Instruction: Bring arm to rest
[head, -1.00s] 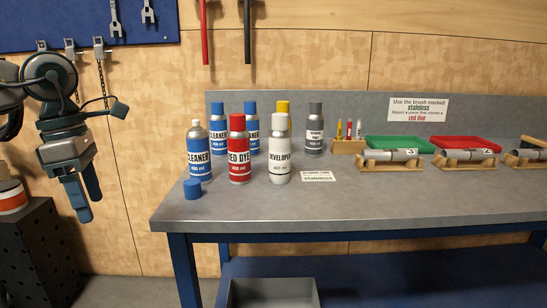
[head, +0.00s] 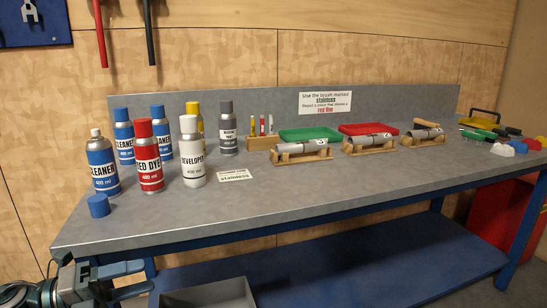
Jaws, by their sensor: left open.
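My left gripper (head: 132,280) is at the bottom left of the head view, low in front of the bench's left front edge. Its two fingers point right and stand apart, with nothing between them. Part of its arm is cut off by the picture's lower edge. My right gripper is not in view.
The grey bench (head: 330,195) carries a cleaner can (head: 103,165), a red dye can (head: 149,160), a developer can (head: 192,162) and a loose blue cap (head: 98,206). Metal pieces on wooden stands (head: 302,151) sit farther right. A grey bin (head: 210,294) stands below, near the gripper.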

